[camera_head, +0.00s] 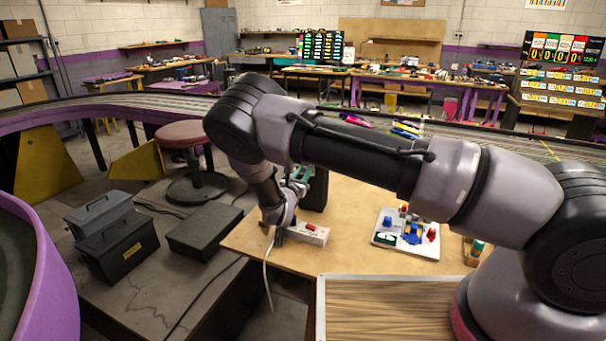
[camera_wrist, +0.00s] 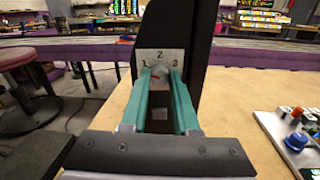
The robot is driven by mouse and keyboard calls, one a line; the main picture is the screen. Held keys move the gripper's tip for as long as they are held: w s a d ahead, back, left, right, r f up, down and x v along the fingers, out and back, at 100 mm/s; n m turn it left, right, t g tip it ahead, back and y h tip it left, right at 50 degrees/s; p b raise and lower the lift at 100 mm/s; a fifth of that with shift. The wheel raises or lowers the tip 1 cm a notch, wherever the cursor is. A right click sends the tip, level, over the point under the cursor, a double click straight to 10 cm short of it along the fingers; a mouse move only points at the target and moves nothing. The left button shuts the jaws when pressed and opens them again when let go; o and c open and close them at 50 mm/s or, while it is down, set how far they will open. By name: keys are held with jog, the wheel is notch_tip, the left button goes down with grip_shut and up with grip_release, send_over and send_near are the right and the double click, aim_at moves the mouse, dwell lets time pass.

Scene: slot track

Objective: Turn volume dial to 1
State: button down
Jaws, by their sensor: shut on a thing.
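The volume dial (camera_wrist: 159,74) is a small round knob with a red pointer mark, on a light plate (camera_wrist: 178,57) numbered 1, 2 and 3 on the front of a black upright box (camera_wrist: 192,25). In the wrist view the red mark leans to the left, toward the 1. My gripper (camera_wrist: 160,78) has its teal fingers on both sides of the dial, shut on it. In the head view my gripper (camera_head: 298,180) is at the black box (camera_head: 316,190), and my wrist hides the dial.
A white power strip (camera_head: 309,233) with a red switch lies on the wooden table (camera_head: 350,255), below my wrist. A white board (camera_head: 405,247) with coloured parts lies to the right. A stool (camera_head: 190,135) and dark cases (camera_head: 118,240) stand at the left.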

jog(key=shift+m, duration=0.8)
jog(key=c, duration=0.7)
grip_release()
jog(key=shift+o, duration=0.2)
jog(key=shift+s, duration=0.15)
jog(key=v, duration=1)
jog(key=shift+s, duration=0.3)
jog(key=shift+a, duration=0.1)
jog(key=shift+m, duration=0.3)
